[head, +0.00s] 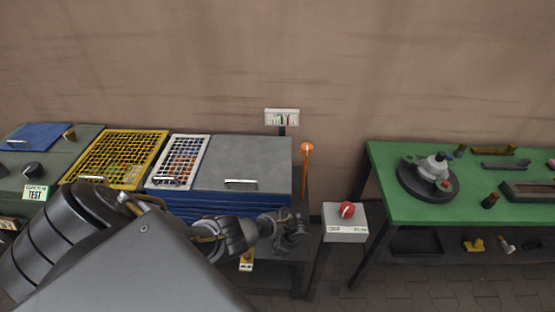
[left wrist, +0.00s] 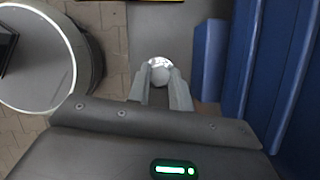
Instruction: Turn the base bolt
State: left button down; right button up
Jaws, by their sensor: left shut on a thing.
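My left gripper (head: 296,226) reaches in from the left, low by the right end of the blue drawer cabinet. In the left wrist view its two grey fingers (left wrist: 159,82) are shut on a pale, round, shiny head, which looks like the base bolt (left wrist: 160,67). The fingers sit on either side of it, and its lower part is hidden between them. In the head view the gripper and arm hide the bolt. My right gripper is not in view.
The blue drawer cabinet (head: 262,162) stands close beside the gripper. An orange-headed rod (head: 307,150) rises behind it. To the right are a pedestal with a red knob (head: 347,210) and a green workbench (head: 390,163) holding a round fixture (head: 412,183).

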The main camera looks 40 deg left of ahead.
pick_arm(q)
jog(key=shift+n+g, duration=0.3)
jog(key=shift+n, duration=0.6)
jog(key=c, duration=1.3)
grip_release()
jog(key=shift+h, duration=0.3)
jog(key=shift+o, duration=0.2)
jog(key=p+v, duration=0.2)
jog(key=v, duration=0.9)
jog(key=shift+p, duration=0.4)
jog(key=shift+f, duration=0.1)
